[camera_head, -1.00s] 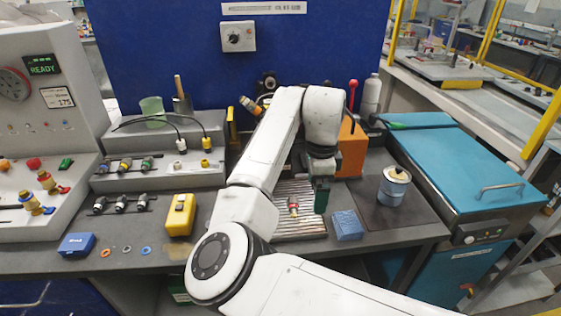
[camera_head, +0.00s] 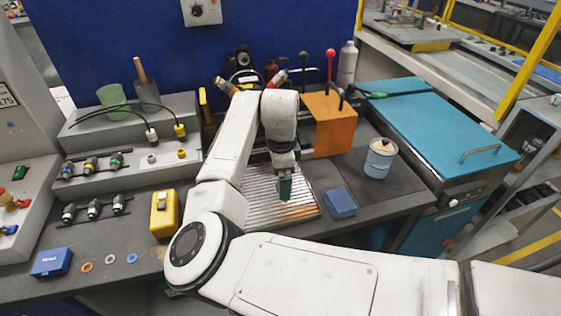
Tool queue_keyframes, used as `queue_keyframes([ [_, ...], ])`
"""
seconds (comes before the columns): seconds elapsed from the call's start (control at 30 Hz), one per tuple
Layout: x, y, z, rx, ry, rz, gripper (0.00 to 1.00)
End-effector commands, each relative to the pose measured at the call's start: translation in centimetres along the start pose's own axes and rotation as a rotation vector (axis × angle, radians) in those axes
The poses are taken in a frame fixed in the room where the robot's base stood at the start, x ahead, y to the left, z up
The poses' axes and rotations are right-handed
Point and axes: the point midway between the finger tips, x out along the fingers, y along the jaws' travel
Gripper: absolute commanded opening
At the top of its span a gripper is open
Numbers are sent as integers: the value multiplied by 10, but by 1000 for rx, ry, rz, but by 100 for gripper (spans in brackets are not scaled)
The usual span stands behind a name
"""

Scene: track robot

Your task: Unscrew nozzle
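My gripper (camera_head: 285,188), with green fingers, points down over the ribbed metal plate (camera_head: 255,208) in the middle of the bench. I cannot tell whether it is open or shut, or whether anything is between the fingers. A brass-yellow nozzle-like fitting (camera_head: 226,87) sticks out, tilted, at the dark fixture (camera_head: 243,62) behind my arm. A second fitting with a red band and pale tip (camera_head: 277,79) shows just right of it, above my arm. My arm hides their lower ends. My gripper is in front of both and apart from them.
An orange block (camera_head: 328,125) with levers and a blue-white can (camera_head: 379,158) stand right of my gripper. A blue block (camera_head: 340,203) lies near the plate. A yellow box (camera_head: 164,213) and racks of connectors (camera_head: 92,208) are left. A teal-lidded unit (camera_head: 440,135) borders the right.

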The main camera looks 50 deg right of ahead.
Motion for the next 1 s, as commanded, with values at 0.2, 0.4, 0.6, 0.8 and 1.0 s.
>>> queue_keyframes([
  [0.2, 25, 0, 0, -1, -1, 1, 100],
  [0.4, 32, 0, 0, -1, -1, 1, 100],
  [0.6, 33, 0, 0, 0, -1, 0, 100],
  [0.8, 33, 0, 0, 0, -1, 0, 83],
  [1.0, 32, 0, 0, 0, -1, 0, 64],
])
